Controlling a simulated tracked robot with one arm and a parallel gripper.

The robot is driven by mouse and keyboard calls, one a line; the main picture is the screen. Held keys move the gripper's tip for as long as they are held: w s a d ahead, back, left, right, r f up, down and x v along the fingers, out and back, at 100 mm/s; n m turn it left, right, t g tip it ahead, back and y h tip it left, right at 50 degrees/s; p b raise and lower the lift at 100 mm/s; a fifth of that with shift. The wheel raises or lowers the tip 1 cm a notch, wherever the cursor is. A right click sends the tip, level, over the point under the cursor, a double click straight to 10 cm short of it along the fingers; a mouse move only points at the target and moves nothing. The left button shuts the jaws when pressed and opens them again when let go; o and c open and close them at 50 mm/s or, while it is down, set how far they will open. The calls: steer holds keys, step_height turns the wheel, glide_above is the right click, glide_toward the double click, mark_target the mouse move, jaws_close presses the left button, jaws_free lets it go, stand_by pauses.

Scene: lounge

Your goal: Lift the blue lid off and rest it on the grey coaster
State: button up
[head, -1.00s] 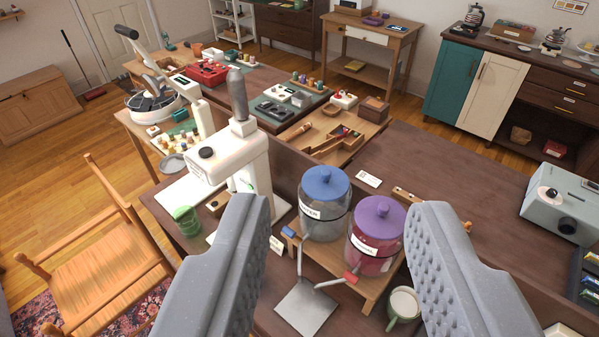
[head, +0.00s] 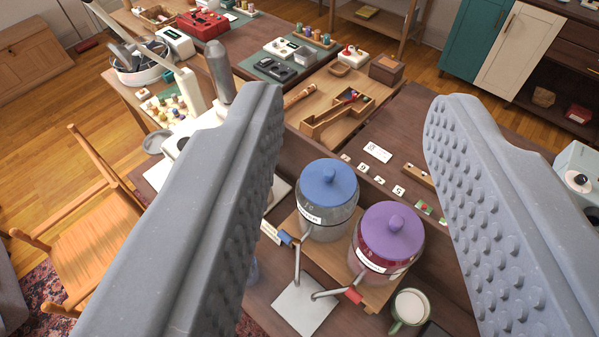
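The blue lid (head: 328,181), with a small knob, sits on a clear glass jar (head: 327,222) with a tap and a white label. The jar stands on a wooden stand beside a second jar with a purple lid (head: 392,228). A flat grey square (head: 305,306) lies under the taps and may be the grey coaster. A small round grey disc (head: 157,142) lies further left; I cannot tell which is meant. My gripper (head: 357,100) is open and empty, its ridged fingers wide apart in the foreground, with the lid seen between them.
A green mug (head: 408,308) stands right of the grey square. A white machine with a tall lever is partly hidden behind my left finger. A wooden tray (head: 337,112), small cards and a grey appliance (head: 580,172) are around.

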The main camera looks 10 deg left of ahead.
steer(key=w+a+r+t+y+p, duration=0.15)
steer(key=w+a+y+p, duration=0.4)
steer(key=w, duration=0.55)
steer(key=w+a+f+m+h+p, duration=0.3)
steer(key=w+f+h+p, duration=0.15)
steer(key=w, duration=0.55)
steer(key=m+g+h+p, duration=0.4)
steer(key=g+h+p, duration=0.3)
steer(key=g+p, duration=0.2)
glide_toward(326, 175)
steer(key=x, duration=0.3)
steer(key=shift+t, duration=0.25)
steer(key=b+x, duration=0.3)
steer(key=x, duration=0.1)
steer(key=shift+f+b, duration=0.3)
steer(key=shift+f, duration=0.1)
steer(key=shift+w+d, duration=0.2)
steer(key=shift+w, duration=0.05)
steer(key=shift+p+x, duration=1.05)
steer(key=shift+x, duration=0.35)
steer(key=shift+d+f, duration=0.1)
steer(key=shift+f, duration=0.1)
